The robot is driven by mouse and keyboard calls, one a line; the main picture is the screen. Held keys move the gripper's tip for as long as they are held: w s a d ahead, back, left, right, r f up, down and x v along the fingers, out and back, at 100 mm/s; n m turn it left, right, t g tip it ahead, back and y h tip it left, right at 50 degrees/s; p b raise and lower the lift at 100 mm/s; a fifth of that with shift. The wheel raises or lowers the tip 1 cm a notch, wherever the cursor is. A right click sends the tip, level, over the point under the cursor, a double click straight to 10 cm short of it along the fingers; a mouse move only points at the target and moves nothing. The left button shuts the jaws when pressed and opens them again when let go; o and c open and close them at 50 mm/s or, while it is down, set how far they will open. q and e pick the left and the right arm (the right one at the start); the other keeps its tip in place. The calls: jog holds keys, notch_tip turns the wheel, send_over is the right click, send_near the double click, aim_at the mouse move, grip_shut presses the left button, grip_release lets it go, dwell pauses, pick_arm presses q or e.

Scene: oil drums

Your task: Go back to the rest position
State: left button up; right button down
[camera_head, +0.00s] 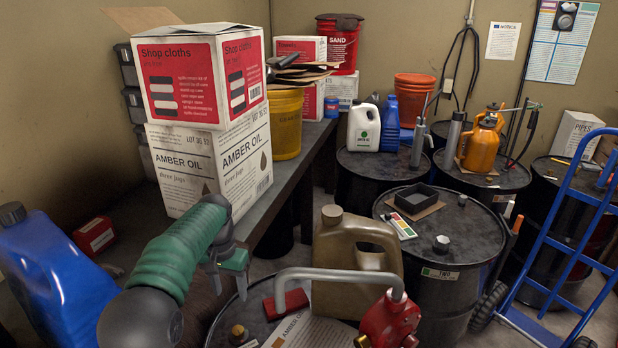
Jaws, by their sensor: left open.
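My left arm comes in from the lower left with a green sleeve. My left gripper (228,272) points down and is open, with nothing seen between its fingers. It appears in front of the dark bench's edge, left of the tan jug (352,262). A red block (285,304) shows just to the right of and below it on a near drum top. My right gripper is out of view.
A blue jug (58,282) is at the lower left. A shop cloths box (200,75) sits on an amber oil box (215,160) on the bench (290,180). Black drums (445,240) and a blue hand truck (560,225) fill the right.

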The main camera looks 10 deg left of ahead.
pick_arm(q)
jog(key=s+d+f, duration=0.2)
jog(key=s+d, duration=0.1)
jog(key=s, duration=0.5)
jog(key=s+d+f+t, duration=0.1)
jog(key=s+d+f, duration=0.1)
jog(key=s, duration=0.7)
jog(key=s+d+f+t, duration=0.1)
jog(key=s+d+f, duration=0.2)
jog(key=s, duration=0.5)
jog(key=shift+s+d+n, duration=0.3)
jog(key=shift+d+n, duration=0.1)
jog(key=shift+d, duration=0.25)
